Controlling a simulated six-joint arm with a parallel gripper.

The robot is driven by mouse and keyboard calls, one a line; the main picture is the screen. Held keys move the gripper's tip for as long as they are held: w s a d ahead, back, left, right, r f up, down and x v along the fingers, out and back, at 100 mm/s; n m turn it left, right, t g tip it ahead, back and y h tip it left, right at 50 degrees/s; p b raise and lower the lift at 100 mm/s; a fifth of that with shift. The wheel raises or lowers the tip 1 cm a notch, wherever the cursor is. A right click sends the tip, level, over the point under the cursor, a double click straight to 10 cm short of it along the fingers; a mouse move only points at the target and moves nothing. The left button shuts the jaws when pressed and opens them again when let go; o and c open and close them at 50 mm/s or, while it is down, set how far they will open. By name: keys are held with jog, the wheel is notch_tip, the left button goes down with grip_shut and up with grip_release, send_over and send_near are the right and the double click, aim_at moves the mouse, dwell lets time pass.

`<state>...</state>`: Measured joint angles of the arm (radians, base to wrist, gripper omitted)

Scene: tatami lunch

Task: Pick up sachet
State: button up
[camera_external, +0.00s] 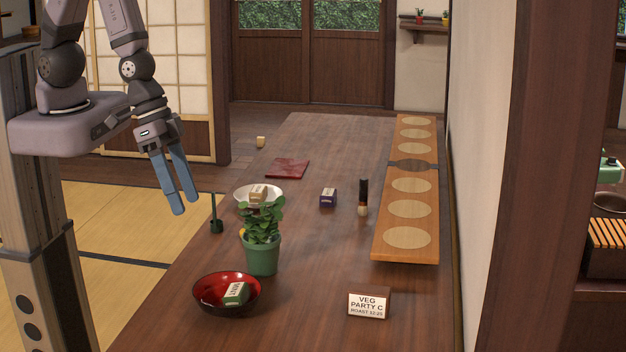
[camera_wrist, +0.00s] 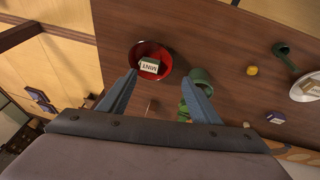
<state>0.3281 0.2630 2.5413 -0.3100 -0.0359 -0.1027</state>
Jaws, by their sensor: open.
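Several small packets could be the sachet; I cannot tell which is meant. A green and white packet marked MINT (camera_external: 236,294) lies tilted in a red bowl (camera_external: 207,303); it also shows in the wrist view (camera_wrist: 149,66). A tan packet (camera_external: 258,193) lies in a white bowl (camera_external: 240,199). A purple packet (camera_external: 328,197) stands on the table (camera_external: 330,150), and a small tan one (camera_external: 261,141) is at the far left. My gripper (camera_external: 186,205) is open and empty, above the table's left edge. In the wrist view, the red bowl shows just beyond and between the fingertips.
A green potted plant (camera_external: 262,255) stands between the red and white bowls. A dark green upright holder (camera_external: 216,220), a brush (camera_external: 363,197), a red cloth (camera_external: 287,168), a sign (camera_external: 369,303) and a long board with round mats (camera_external: 380,245) are on the table.

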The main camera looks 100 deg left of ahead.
aim_at(231, 290)
jog(key=w+d+f+t+b, duration=0.1)
jog(key=f, duration=0.2)
jog(key=w+d+f+t+b, duration=0.1)
jog(key=f+b, duration=0.1)
jog(key=f, duration=0.2)
jog(key=d+f+t+b, duration=0.1)
jog(key=f, duration=0.2)
jog(key=shift+w+d+f+n+y+b, duration=0.2)
jog(key=shift+w+d+n+y+b, duration=0.1)
jog(key=shift+w+d+b, duration=0.1)
jog(key=f+t+b, duration=0.2)
jog(key=f, duration=0.1)
jog(key=w+f+t+y+b, duration=0.1)
jog(key=shift+d+f+b, duration=0.15)
jog(key=shift+d+b, duration=0.1)
jog(key=shift+b, duration=0.1)
jog(key=shift+s+f+m+t+b, duration=0.1)
jog(key=shift+f+m+t+b, duration=0.1)
jog(key=shift+t+b, duration=0.25)
jog(key=shift+f+m+t+b, duration=0.1)
jog(key=shift+m+t+b, duration=0.15)
jog(key=shift+t, duration=0.3)
jog(key=shift+s+d+r+m+t+b, duration=0.2)
jog(key=shift+t+b, duration=0.25)
jog(key=shift+t, duration=0.35)
jog(key=shift+w, duration=0.15)
jog(key=shift+w+a, duration=0.1)
jog(key=shift+w, duration=0.15)
jog(key=shift+p+x, duration=1.2)
jog(key=shift+x, duration=2.1)
